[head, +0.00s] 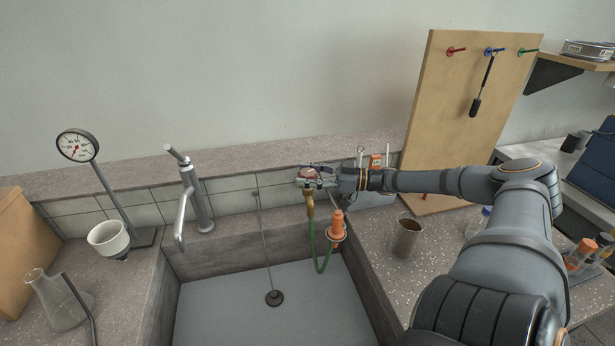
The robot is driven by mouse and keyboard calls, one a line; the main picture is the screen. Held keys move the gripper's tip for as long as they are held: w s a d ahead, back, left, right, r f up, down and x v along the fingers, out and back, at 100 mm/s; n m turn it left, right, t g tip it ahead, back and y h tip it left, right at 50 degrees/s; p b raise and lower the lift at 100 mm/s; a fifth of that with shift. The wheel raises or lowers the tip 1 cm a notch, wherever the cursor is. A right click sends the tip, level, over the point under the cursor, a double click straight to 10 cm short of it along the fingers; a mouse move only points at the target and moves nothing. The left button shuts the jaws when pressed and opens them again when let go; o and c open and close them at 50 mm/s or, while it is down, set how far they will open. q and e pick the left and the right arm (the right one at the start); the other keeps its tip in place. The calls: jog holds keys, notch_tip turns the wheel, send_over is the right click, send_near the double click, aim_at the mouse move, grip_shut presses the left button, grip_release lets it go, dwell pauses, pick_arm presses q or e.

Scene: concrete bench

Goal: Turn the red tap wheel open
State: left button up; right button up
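The red tap wheel (309,172) sits on top of a brass tap (309,202) at the back of the sink, against the tiled wall. My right gripper (314,176) reaches in from the right and is at the wheel, with its fingers overlapping it and hiding part of it. The view is too small to tell whether the fingers grip the wheel or stand apart around it. A green hose (318,258) hangs from the tap and loops to an orange fitting (337,226) at the sink's right. My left gripper is not in view.
A sink (230,306) fills the middle. A grey faucet (196,205), a gauge (76,146) and a glass flask (58,302) stand to its left. A brown-filled beaker (405,238) stands to its right, near my arm. A pegboard (440,110) leans behind.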

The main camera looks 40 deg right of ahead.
jog(key=shift+o, duration=0.9)
